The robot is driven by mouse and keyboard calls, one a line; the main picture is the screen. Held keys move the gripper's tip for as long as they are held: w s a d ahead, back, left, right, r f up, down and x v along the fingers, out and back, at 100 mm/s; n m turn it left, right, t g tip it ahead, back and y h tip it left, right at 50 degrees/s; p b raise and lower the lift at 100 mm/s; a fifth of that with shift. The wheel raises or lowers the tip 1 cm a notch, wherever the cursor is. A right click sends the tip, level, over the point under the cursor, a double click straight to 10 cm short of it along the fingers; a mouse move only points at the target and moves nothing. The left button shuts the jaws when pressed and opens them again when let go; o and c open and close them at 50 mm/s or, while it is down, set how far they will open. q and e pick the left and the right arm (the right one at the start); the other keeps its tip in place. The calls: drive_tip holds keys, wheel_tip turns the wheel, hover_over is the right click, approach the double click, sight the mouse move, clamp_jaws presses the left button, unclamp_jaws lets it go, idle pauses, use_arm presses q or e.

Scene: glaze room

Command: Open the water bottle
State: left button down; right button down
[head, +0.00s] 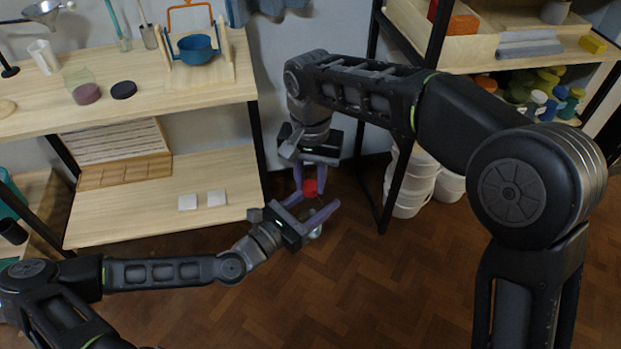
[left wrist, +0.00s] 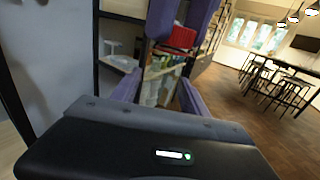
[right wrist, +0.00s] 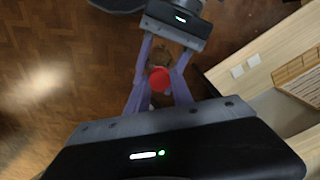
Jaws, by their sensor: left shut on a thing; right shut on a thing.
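The water bottle is clear, with a red cap (head: 310,187). Its base shows below my left gripper in the head view (head: 315,232), and its see-through body (left wrist: 160,84) stands between the left fingers in the left wrist view. My left gripper (head: 320,200) is shut on the bottle's body from the side. My right gripper (head: 310,183) points down from above and is shut on the red cap, which also shows between its fingers in the right wrist view (right wrist: 159,79). The cap sits at the bottle's top; I cannot tell whether it is loose.
The bottle is held above the wooden floor (head: 400,290), in front of the gap between two shelf units. The left shelf (head: 150,215) holds two white tiles (head: 202,200) and a wooden rack. White buckets (head: 408,185) stand under the right shelf. The floor in front is clear.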

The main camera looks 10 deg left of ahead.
drive_tip(key=n, duration=3.2)
drive_tip(key=shift+r, duration=0.1)
